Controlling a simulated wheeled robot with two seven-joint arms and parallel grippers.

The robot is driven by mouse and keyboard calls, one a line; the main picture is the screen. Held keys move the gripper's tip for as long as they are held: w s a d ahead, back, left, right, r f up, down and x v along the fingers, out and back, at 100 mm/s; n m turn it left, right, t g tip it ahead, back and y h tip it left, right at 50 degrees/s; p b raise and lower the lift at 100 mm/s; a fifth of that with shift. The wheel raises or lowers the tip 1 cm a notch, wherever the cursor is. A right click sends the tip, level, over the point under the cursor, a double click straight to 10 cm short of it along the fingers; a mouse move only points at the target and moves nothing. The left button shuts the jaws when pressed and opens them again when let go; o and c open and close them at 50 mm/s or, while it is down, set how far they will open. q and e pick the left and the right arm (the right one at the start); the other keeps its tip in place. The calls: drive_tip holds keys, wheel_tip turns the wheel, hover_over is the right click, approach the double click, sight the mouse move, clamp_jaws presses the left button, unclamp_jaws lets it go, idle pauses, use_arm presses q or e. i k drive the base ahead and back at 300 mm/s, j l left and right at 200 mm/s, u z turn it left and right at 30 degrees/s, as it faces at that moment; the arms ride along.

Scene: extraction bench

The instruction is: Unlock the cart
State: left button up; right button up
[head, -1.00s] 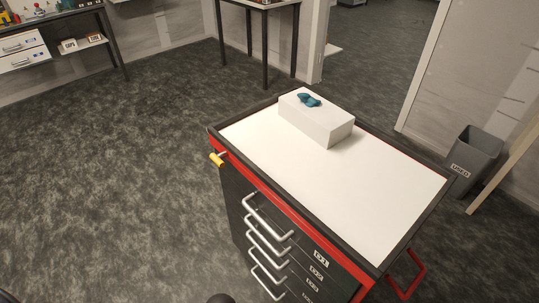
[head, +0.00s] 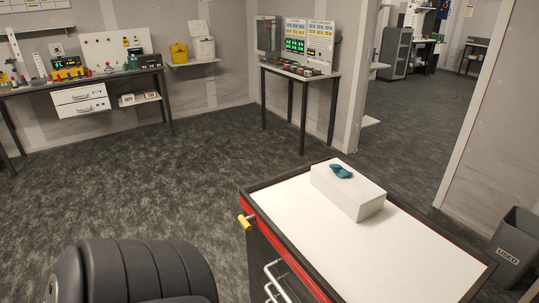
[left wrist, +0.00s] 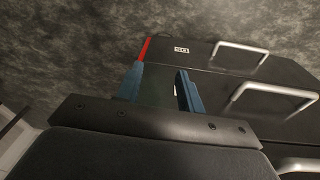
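The cart (head: 400,262) stands at the lower right of the head view, with a white top, dark rim and red edge trim. A small yellow handle (head: 244,222) sticks out from its left corner, just under the rim. In the left wrist view, my left gripper (left wrist: 160,72) shows two blue fingers, apart with nothing between them. The dark cart drawers (left wrist: 225,75) with silver handles lie beyond the fingers. The yellow handle is not in the left wrist view. In the head view my left gripper is not visible. My right gripper is in neither view.
A white box (head: 350,192) with a teal item (head: 341,171) on it sits on the cart top. A grey bin (head: 514,245) stands at right. A bench (head: 90,82) and small table (head: 300,72) line the walls.

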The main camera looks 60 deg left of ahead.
sight(245, 221)
drive_tip(key=k+j, duration=0.15)
drive_tip(key=j, duration=0.2)
drive_tip(key=k+j+z, duration=0.1)
drive_tip(key=j, duration=0.3)
drive_tip(key=k+j, duration=0.25)
drive_tip(key=j, duration=0.1)
